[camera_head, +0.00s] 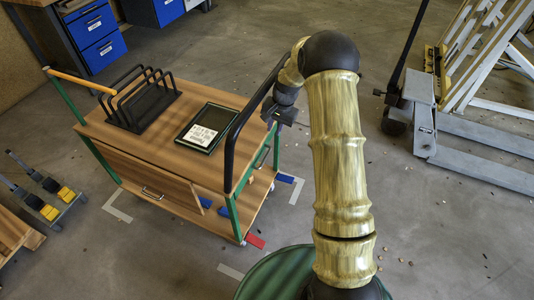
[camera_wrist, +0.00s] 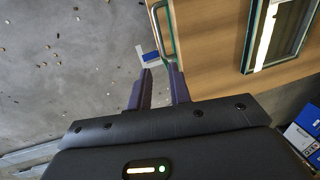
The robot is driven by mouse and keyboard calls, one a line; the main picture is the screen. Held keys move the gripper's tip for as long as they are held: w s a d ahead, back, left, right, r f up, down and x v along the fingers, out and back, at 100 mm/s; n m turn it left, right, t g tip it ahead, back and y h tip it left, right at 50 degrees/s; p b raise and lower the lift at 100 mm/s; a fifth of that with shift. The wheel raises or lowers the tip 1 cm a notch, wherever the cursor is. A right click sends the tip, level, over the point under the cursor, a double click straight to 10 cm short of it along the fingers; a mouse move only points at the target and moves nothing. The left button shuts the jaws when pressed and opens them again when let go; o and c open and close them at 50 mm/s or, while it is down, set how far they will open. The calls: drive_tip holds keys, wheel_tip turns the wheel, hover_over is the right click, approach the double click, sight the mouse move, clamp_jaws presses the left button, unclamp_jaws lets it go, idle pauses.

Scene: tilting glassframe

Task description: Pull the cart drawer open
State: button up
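The wooden cart (camera_head: 170,150) with green posts stands left of centre in the head view. The drawer appears closed.
A black rack (camera_head: 140,105) and a framed panel (camera_head: 208,128) lie on the cart top. Blue drawer cabinets (camera_head: 98,40) stand behind, a grey pallet jack (camera_head: 460,140) at right, and a small yellow-and-grey dolly (camera_head: 45,195) at left. Floor before the drawer is clear.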

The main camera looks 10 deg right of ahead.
sight(266, 156)
drive_tip(key=f, duration=0.5)
drive_tip(key=w+a+f, duration=0.1)
drive_tip(key=f, duration=0.4)
drive_tip(key=w+a+f, duration=0.1)
drive_tip(key=f, duration=0.5)
drive_tip(key=shift+a+b, duration=0.2)
drive_tip(key=shift+b, duration=0.15)
drive_tip(key=shift+c, duration=0.4)
clamp_jaws()
